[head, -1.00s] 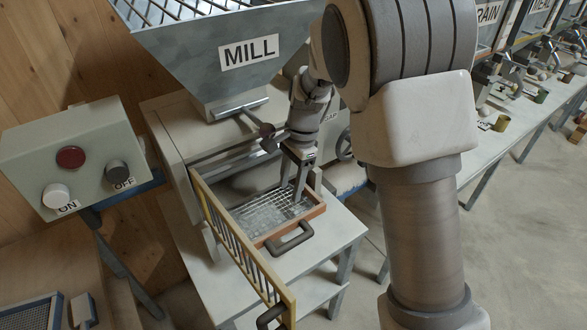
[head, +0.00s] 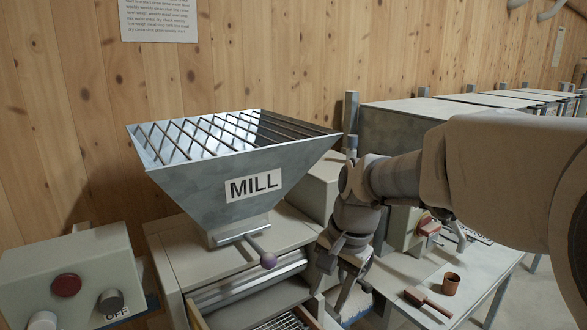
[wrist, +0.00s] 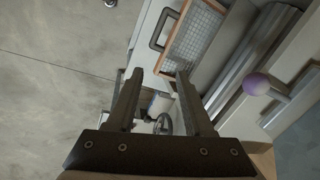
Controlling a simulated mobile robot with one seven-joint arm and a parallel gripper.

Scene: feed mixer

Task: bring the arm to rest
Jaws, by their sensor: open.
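My gripper (head: 342,291) is in front of the mill's right side in the head view, above the machine's right edge. Its two fingers also show in the wrist view (wrist: 157,84), spread apart with nothing between them. The mill (head: 222,185) has a grey hopper with a barred top. A lever with a purple knob (head: 268,260) sticks out below the hopper. The wire-mesh tray with a wooden frame (head: 308,316) is partly cut off at the bottom of the head view. It shows more fully in the wrist view (wrist: 168,47), beyond the fingertips and apart from them.
A control box (head: 70,275) with red, white and dark knobs stands at left. A bench (head: 470,290) at right holds a brown cup (head: 451,284) and a wooden scoop or brush (head: 428,304). Bare floor (wrist: 60,80) shows at left in the wrist view.

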